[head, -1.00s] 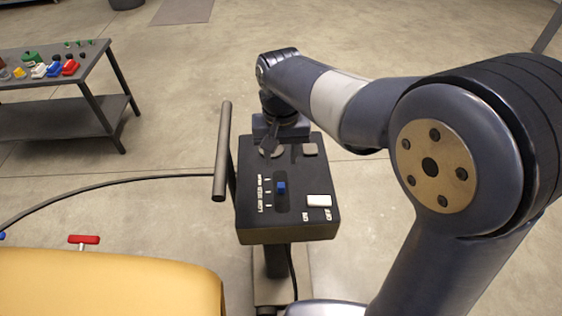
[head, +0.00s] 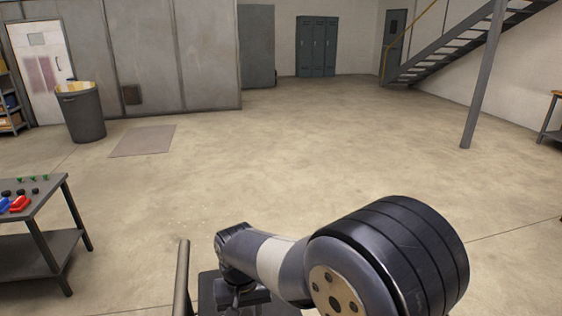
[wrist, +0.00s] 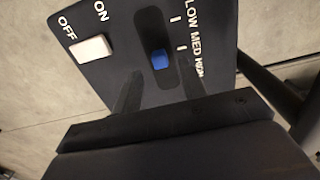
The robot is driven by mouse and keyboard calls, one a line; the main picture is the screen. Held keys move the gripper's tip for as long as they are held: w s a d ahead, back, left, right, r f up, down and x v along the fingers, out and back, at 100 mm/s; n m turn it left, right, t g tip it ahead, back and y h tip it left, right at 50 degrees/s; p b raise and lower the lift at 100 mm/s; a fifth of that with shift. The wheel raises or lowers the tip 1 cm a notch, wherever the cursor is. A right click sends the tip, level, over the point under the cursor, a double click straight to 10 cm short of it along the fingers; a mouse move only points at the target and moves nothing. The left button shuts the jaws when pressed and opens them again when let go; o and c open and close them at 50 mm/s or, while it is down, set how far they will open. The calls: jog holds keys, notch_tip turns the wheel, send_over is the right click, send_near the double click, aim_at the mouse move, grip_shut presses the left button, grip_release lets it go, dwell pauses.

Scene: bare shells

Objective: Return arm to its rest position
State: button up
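My gripper (wrist: 160,76) shows in the wrist view as two dark fingers apart, with the panel visible between them; it looks open and empty. Beyond the fingers is a dark control box (wrist: 133,40). On it are a blue slider knob (wrist: 160,58) beside the LOW, MED, HIGH marks, nearest MED, and a white switch (wrist: 92,48) marked ON and OFF. The fingertips appear just below the knob in the picture; I cannot tell how far above the panel they are. In the head view my arm is at the bottom, hiding most of the box (head: 207,290).
A grey upright bar (head: 182,280) stands left of the box. A workbench (head: 45,205) with coloured parts is at the left edge. A bin (head: 82,112), a floor mat (head: 143,140) and a staircase post (head: 484,85) are farther off. The middle floor is open.

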notch_tip(320, 180, down, 4)
jog(key=shift+r, duration=0.2)
jog(key=shift+s+d+f, duration=0.1)
jog(key=shift+s+d, duration=0.1)
jog(key=shift+s, duration=0.7)
jog(key=shift+s+d+f, duration=0.1)
jog(key=shift+s+d, duration=0.1)
jog(key=shift+s, duration=0.65)
jog(key=shift+w, duration=0.15)
